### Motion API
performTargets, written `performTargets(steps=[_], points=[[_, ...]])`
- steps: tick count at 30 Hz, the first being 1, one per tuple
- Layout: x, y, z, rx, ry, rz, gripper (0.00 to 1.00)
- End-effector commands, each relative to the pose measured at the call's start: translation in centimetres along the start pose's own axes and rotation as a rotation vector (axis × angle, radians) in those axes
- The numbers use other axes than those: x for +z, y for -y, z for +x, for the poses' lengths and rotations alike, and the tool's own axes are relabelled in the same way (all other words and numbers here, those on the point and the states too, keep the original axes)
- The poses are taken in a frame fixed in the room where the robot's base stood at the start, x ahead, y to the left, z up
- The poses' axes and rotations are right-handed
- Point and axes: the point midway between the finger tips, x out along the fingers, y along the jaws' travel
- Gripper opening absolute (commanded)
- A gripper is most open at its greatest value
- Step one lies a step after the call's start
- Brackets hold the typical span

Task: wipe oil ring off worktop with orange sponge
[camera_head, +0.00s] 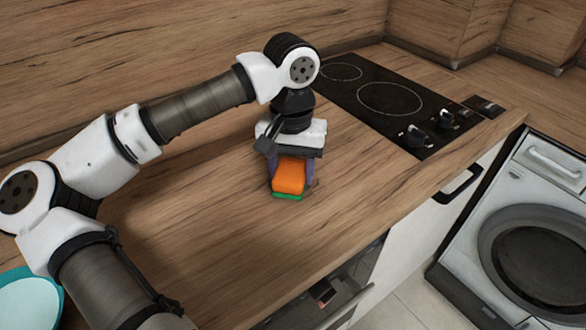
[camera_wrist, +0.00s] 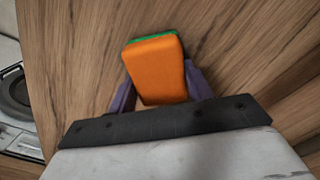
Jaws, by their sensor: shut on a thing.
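The orange sponge (camera_head: 289,176) with a green scouring layer is held over the oak worktop (camera_head: 240,235), near its middle. My gripper (camera_head: 291,172) is shut on it, with a purple finger on each side. In the wrist view the sponge (camera_wrist: 158,72) sits between the fingers of my gripper (camera_wrist: 160,93), with its green edge away from the palm. The green side is low, at or close to the worktop; I cannot tell if it touches. A faint dark patch shows just right of the sponge in the head view; I cannot tell if it is the oil ring or shadow.
A black hob (camera_head: 385,100) with knobs lies right of my gripper at the back. A teal-rimmed bowl or plate (camera_head: 30,300) is at the lower left. The worktop in front of the sponge is clear.

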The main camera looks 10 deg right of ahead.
Motion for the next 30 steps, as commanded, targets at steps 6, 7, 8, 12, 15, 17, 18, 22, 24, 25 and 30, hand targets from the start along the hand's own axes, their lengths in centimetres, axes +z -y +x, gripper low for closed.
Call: performTargets(steps=[6, 7, 8, 12, 15, 17, 18, 22, 24, 25, 30], points=[[0.0, -1.2, 0.2, 0.000, 0.000, 0.002, 0.22], [0.0, -1.4, 0.2, 0.000, 0.000, 0.003, 0.22], [0.0, -1.5, 0.2, 0.000, 0.000, 0.002, 0.22], [0.0, -1.8, 0.2, 0.001, 0.001, 0.002, 0.22], [0.0, -2.1, 0.2, 0.001, 0.001, 0.003, 0.22], [0.0, -2.4, 0.2, 0.001, 0.000, 0.004, 0.22], [0.0, -2.6, 0.1, 0.001, 0.000, 0.004, 0.22], [0.0, -3.3, 0.1, 0.001, 0.000, 0.003, 0.22], [0.0, -3.5, 0.0, 0.001, 0.000, 0.002, 0.22], [0.0, -3.5, 0.0, 0.001, 0.000, 0.002, 0.22], [0.0, -4.0, 0.1, 0.001, 0.000, 0.002, 0.22]])
